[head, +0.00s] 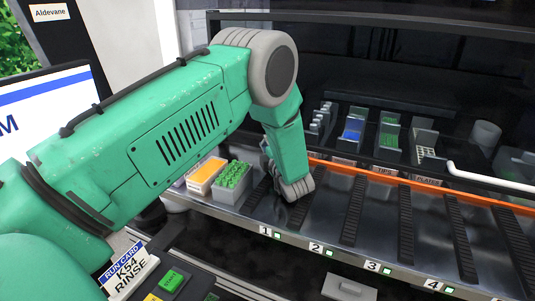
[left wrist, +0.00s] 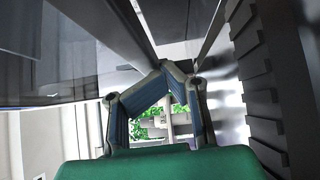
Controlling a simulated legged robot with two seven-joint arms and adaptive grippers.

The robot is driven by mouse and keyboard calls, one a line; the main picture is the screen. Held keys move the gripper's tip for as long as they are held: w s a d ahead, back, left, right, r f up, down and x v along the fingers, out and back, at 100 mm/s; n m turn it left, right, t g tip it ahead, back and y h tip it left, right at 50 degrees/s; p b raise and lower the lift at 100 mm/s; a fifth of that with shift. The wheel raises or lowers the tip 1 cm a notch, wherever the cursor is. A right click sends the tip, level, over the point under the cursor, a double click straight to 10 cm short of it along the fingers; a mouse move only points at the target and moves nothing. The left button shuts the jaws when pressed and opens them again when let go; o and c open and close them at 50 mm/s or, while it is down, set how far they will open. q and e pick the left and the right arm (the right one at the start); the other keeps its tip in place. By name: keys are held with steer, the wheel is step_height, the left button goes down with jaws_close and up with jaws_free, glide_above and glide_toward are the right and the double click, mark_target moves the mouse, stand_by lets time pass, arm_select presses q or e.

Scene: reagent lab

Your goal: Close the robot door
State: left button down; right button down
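The lab robot's dark glass front (head: 400,60) fills the back of the head view; I take it for the door. An orange strip (head: 345,170) and a white bar like a handle (head: 490,178) run across its lower part. The deck below projects forward past the strip. My left arm comes in from the left, and my left gripper (head: 296,190) points down close over the deck, near slot 1. In the left wrist view its two fingertips (left wrist: 172,68) come together with nothing between them. A glassy panel (left wrist: 60,50) is at upper left there. My right gripper is out of view.
A rack of green-capped tubes (head: 233,178) and an orange-topped box (head: 206,175) stand left of my left gripper. Dark tracks cross the deck (head: 325,215) behind labels 1 to 3 and onward. A run card (head: 130,270) and a monitor (head: 50,110) are at left.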

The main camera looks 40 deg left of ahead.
arm_select(q)
steer(key=shift+w+f, duration=0.25)
steer(key=shift+w+d, duration=0.45)
steer(key=shift+d+r, duration=0.3)
steer(key=shift+d, duration=0.3)
steer(key=shift+d+r, duration=0.1)
steer(key=shift+d, duration=0.2)
steer(key=v, duration=0.6)
steer(key=f+v, duration=0.1)
steer(key=v, duration=0.2)
steer(key=shift+s+d, duration=0.1)
steer(key=shift+s, duration=0.45)
steer(key=shift+s+d, duration=0.25)
steer(key=shift+d, duration=0.35)
